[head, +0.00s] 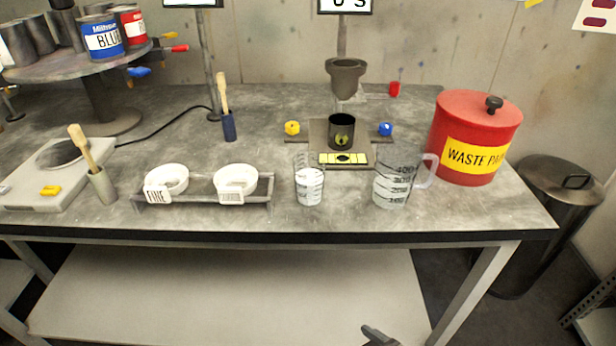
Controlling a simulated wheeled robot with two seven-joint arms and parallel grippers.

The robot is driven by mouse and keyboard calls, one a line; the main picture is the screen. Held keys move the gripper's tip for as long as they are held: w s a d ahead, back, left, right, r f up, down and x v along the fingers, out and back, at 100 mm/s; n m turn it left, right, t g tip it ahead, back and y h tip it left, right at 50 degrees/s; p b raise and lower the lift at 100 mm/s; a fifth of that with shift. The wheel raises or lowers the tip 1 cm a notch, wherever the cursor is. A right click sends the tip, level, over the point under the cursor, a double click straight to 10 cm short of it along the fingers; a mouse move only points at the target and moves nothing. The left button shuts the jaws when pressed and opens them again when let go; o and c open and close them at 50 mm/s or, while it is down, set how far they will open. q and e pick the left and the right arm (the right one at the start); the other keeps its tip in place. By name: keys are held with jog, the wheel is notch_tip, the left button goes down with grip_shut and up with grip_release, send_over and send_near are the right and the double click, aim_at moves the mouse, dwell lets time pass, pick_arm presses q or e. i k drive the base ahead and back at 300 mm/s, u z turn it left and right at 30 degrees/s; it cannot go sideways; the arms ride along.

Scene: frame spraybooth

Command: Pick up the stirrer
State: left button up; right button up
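Two wooden sticks stand on the table, and I cannot tell for sure which is the stirrer. One light wooden stick (82,147) leans to the left in a grey cylindrical holder (102,186) at the front left. The other wooden stick (223,93) stands nearly upright in a dark blue holder (229,126) farther back. The lower ends of both are hidden in their holders. A small dark tip, apparently of my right gripper (378,336), shows at the bottom edge, below the tabletop and far from both sticks. Its opening cannot be judged. My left gripper is out of view.
A grey slab device (38,190) is left of the front stick; a rack (205,203) with two white strainers is right of it. A paint-can turntable (85,68) is at back left.

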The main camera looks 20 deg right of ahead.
aim_at(221, 77)
jog(key=u, duration=1.9)
jog(key=i, duration=1.05)
jog(key=z, duration=1.65)
